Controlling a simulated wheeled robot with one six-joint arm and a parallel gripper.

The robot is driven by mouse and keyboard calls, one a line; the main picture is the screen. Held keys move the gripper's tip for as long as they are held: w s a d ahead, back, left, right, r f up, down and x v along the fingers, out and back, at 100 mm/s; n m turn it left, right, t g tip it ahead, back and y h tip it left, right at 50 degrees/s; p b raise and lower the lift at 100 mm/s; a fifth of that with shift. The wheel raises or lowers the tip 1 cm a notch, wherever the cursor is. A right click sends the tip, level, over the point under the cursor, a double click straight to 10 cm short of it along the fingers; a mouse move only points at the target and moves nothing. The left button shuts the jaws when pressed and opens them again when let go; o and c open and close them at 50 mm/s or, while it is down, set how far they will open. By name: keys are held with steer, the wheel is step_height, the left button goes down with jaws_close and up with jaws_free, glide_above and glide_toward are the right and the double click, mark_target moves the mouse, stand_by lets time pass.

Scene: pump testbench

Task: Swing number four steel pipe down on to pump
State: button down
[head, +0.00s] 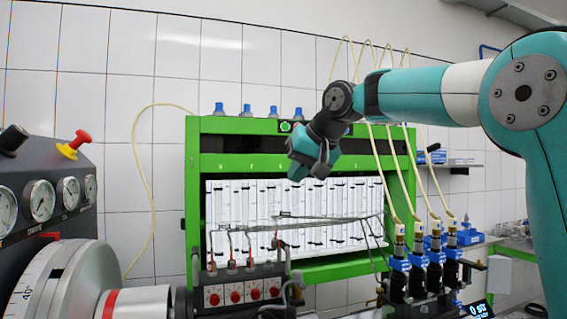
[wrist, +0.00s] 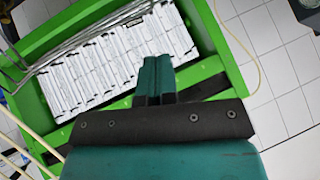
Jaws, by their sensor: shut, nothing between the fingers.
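Thin steel pipes (head: 300,217) run across the front of the white gauge panel, with bent ends above a block with red knobs (head: 240,292). I cannot tell which pipe is number four. Pipes also show at the upper left of the wrist view (wrist: 95,32). Which unit is the pump is unclear; black cylinders with blue collars (head: 417,272) stand at the lower right. My gripper (head: 310,172) is shut and empty, in front of the upper part of the green frame, above the pipes. In the wrist view my gripper's fingers (wrist: 157,65) are together and touch no pipe.
The green frame (head: 235,162) holds the white panel (head: 290,200), with blue-capped bottles (head: 246,110) on top. Cream hoses (head: 398,165) hang down to the right-hand cylinders. A gauge console (head: 45,195) and a large dial wheel (head: 55,282) stand at the left.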

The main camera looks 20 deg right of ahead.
steer(key=w+d+r+n+g+y+p, duration=0.15)
steer(key=d+g+p, duration=0.35)
steer(key=p, duration=0.6)
steer(key=w+a+f+t+p, duration=0.1)
steer(key=w+a+f, duration=0.3)
steer(key=f, duration=0.5)
steer(key=shift+w+a+f, duration=0.2)
steer(key=shift+a+f, duration=0.2)
steer(key=shift+a, duration=0.35)
